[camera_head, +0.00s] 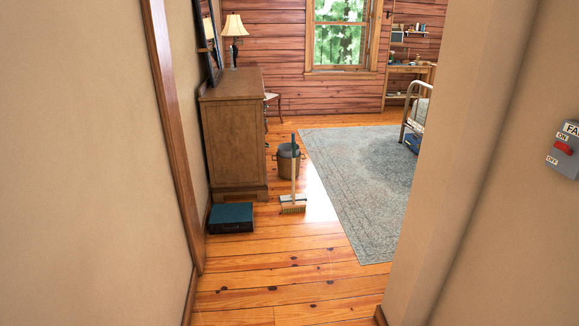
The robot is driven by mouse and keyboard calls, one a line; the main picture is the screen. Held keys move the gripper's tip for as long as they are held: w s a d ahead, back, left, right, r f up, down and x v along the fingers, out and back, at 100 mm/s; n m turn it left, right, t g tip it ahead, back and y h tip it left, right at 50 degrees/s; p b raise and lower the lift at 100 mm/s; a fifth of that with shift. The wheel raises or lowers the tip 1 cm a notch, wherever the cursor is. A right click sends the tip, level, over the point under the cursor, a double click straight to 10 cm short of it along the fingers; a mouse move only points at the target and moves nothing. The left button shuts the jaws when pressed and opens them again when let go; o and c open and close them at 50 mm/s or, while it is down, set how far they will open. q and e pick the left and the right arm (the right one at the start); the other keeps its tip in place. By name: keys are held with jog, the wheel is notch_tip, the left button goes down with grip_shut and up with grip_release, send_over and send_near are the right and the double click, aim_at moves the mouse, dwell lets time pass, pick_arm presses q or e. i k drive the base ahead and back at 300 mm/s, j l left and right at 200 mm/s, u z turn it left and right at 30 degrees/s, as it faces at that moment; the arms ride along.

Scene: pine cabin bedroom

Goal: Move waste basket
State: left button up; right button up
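A round brown basket (285,168), which looks like the waste basket, stands upright on the wood floor in the bedroom. It is to the right of the wooden dresser and near the left edge of the rug. A broom (293,188) stands upright in front of it and hides part of it. Neither of my grippers is in view.
I look through a doorway between a left wall (80,160) and a right wall (470,160). A dresser (236,140) with a lamp (234,30) and a teal box (231,218) line the left. A rug (350,185) and partly hidden bed (413,110) are right. Floor (290,270) ahead is clear.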

aim_at(284, 165)
jog(key=i+u, duration=0.1)
jog(key=i, duration=0.6)
jog(key=i+u, duration=0.1)
jog(key=i, duration=0.6)
jog(key=i+l+u, duration=0.1)
jog(key=i, duration=0.6)
jog(key=i+l+z, duration=0.15)
jog(key=i+z, duration=0.15)
jog(key=i, duration=0.2)
jog(key=i+z, duration=0.3)
jog(key=i, duration=0.2)
jog(key=i+j+z, duration=0.15)
jog(key=i+z, duration=0.15)
jog(key=i, duration=0.25)
jog(key=i+j+z, duration=0.3)
jog(key=i, duration=0.2)
jog(key=i+l+z, duration=0.25)
jog(key=i, duration=0.65)
jog(key=i+z, duration=0.3)
jog(key=i, duration=0.6)
jog(key=i+j+u, duration=0.15)
jog(key=i+u, duration=0.95)
jog(key=u, duration=0.15)
jog(key=i+l+u, duration=0.4)
jog(key=k+j, duration=0.05)
jog(key=j, duration=0.05)
